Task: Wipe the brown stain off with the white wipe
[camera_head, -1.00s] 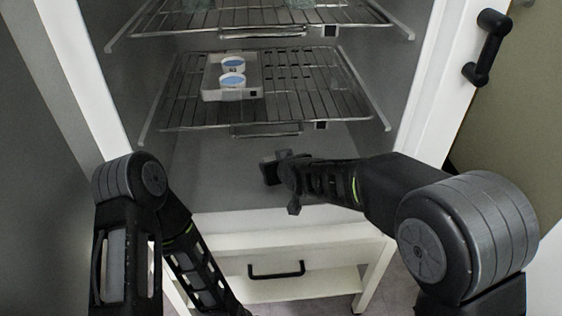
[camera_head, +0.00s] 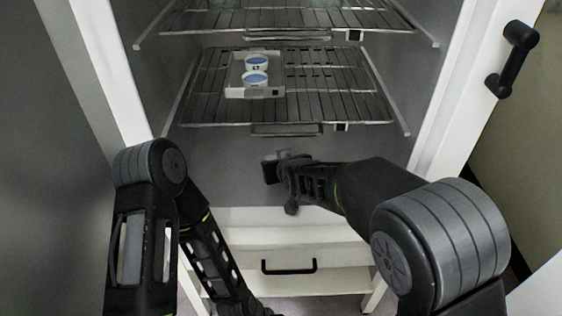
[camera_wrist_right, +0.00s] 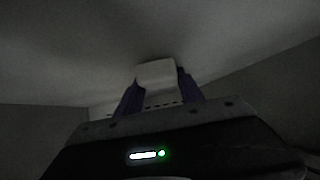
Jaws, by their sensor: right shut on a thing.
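My right gripper (camera_head: 275,168) reaches into the low part of the dryer chamber, below the wire shelves. In the right wrist view its two purple fingers (camera_wrist_right: 157,90) are shut on the white wipe (camera_wrist_right: 157,72). The wipe is up close to a plain grey chamber surface (camera_wrist_right: 75,60); I cannot tell if it touches. The brown stain does not show in either view. My left arm hangs down at the left front, and its gripper is below the picture's edge.
A wire shelf (camera_head: 330,108) above my right gripper holds a white tray (camera_head: 238,93) with two blue-topped cups (camera_head: 255,78). Another wire shelf (camera_head: 290,20) is higher. White side frames bound the opening. A white drawer with a black handle (camera_head: 288,268) is below.

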